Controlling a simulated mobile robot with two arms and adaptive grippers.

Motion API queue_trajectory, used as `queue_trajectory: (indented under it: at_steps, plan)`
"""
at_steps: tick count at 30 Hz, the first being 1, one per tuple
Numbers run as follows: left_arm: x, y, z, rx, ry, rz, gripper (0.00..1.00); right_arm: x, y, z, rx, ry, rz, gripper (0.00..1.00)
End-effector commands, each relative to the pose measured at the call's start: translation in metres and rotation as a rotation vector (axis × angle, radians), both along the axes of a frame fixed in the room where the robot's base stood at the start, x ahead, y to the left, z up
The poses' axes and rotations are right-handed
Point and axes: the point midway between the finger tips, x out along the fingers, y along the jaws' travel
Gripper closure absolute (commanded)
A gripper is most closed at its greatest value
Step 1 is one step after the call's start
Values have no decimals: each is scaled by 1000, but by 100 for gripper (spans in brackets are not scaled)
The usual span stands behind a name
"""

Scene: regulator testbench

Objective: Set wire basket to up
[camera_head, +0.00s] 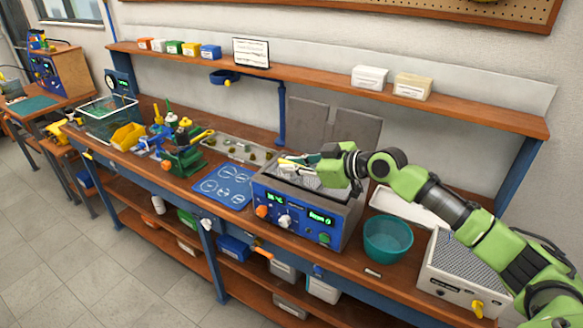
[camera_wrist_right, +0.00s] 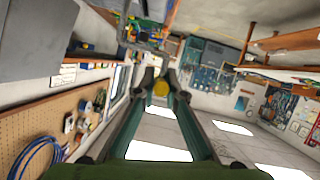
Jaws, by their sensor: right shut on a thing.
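The wire basket (camera_head: 298,179) shows as a grey mesh shape at the open top of the blue-fronted bench unit (camera_head: 291,219), partly hidden by my right gripper. My right gripper (camera_head: 285,161) reaches in from the right, low over the top of this unit, with its fingers pointing left. In the right wrist view, the fingers close in around a small yellow piece (camera_wrist_right: 161,89) at their tips. It seems to be the basket's grip, though its link to the basket is hidden. I cannot tell how high the basket sits. My left gripper is not in view.
A teal bowl (camera_head: 387,239) and a grey box with a perforated top (camera_head: 462,271) stand right of the unit. A blue mat (camera_head: 222,187) and a green-and-blue fixture (camera_head: 183,150) are to its left. A wooden shelf (camera_head: 325,79) runs above the bench.

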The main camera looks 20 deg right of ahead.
Motion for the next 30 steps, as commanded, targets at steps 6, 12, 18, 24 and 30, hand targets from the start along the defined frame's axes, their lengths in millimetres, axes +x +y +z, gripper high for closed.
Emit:
queue_trajectory:
  at_steps: [6,12,18,24,30]
  plan:
    - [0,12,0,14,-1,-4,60,1,-1,6,3,-12,-2,72]
    - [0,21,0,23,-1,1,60,1,0,4,2,-8,-2,72]
    - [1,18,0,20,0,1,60,-10,-9,8,-1,-7,-3,72]
    - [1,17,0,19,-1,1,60,-42,-29,22,-6,-5,-2,72]
    - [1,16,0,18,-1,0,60,-71,-49,36,-3,-4,-3,72]
